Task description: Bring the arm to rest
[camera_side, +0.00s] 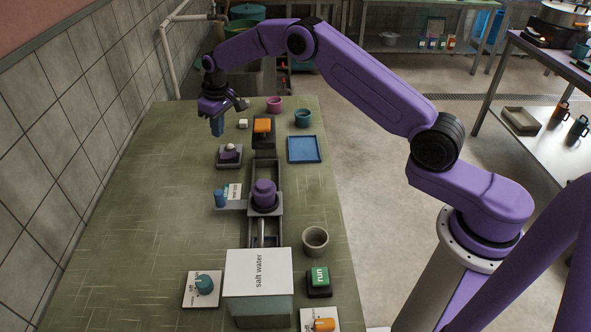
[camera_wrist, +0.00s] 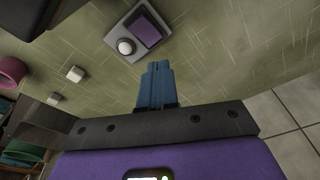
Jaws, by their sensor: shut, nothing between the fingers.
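My gripper (camera_side: 217,128) hangs over the far left part of the green table, its blue fingers pointing down. The fingers are together and hold nothing. They also show shut in the wrist view (camera_wrist: 157,68), above bare table. My purple arm is stretched out from the column at the right, across the table. A grey switch box with a white knob and purple pad (camera_side: 230,155) is just below and right of the gripper in the side view; the wrist view shows it too (camera_wrist: 140,35). The gripper is apart from it.
A white cube (camera_side: 243,124), a pink cup (camera_side: 274,104), a teal cup (camera_side: 303,118) and a blue tray (camera_side: 304,149) are at the far end. The salt water box (camera_side: 258,275), grey cup (camera_side: 315,241) and run button (camera_side: 319,280) are nearer. The left table side is clear beside a tiled wall.

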